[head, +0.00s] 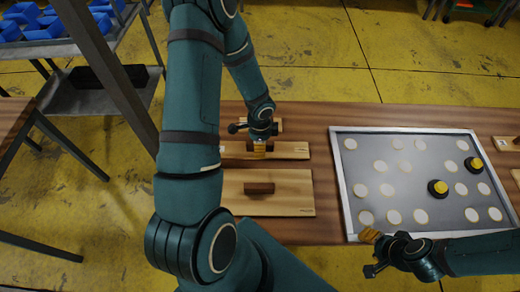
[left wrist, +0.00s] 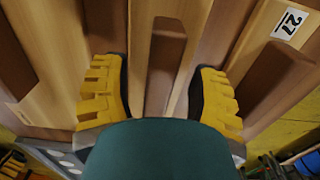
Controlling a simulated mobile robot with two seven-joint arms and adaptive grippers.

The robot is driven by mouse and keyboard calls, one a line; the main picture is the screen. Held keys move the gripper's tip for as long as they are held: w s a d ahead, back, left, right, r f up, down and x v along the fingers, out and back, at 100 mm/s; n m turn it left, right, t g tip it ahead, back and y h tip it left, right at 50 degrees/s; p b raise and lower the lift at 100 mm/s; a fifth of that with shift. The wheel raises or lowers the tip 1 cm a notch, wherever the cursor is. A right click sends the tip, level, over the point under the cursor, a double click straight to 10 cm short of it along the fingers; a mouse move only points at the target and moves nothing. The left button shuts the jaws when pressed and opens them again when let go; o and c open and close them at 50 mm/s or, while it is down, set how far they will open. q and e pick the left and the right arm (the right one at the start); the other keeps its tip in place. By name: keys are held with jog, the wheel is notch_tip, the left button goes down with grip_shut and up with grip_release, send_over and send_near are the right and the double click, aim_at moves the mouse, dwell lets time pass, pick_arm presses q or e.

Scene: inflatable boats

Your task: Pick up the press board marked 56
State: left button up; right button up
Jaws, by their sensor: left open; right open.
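Wooden press boards with brown handles lie on the table at the left. In the head view there is a front board (head: 290,200), a narrower middle board (head: 290,150) and a small back board partly hidden by my arm. My left gripper (head: 258,147) is open above the middle board. In the left wrist view a brown handle (left wrist: 165,62) lies between its open yellow fingers, with no clear contact. No 56 can be read. My right gripper (head: 372,250) is open and empty at the table's front edge, near the tray.
A grey metal tray (head: 345,205) with several pale discs and two black knobs with yellow tops (head: 438,187) fills the table's middle right. More wooden pieces (head: 508,144) lie at the right edge. A shelf with blue bins (head: 45,30) stands at the upper left.

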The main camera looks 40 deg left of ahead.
pick_arm(q)
jog(key=shift+f, duration=0.55)
grip_shut()
jog(key=shift+r, duration=0.1)
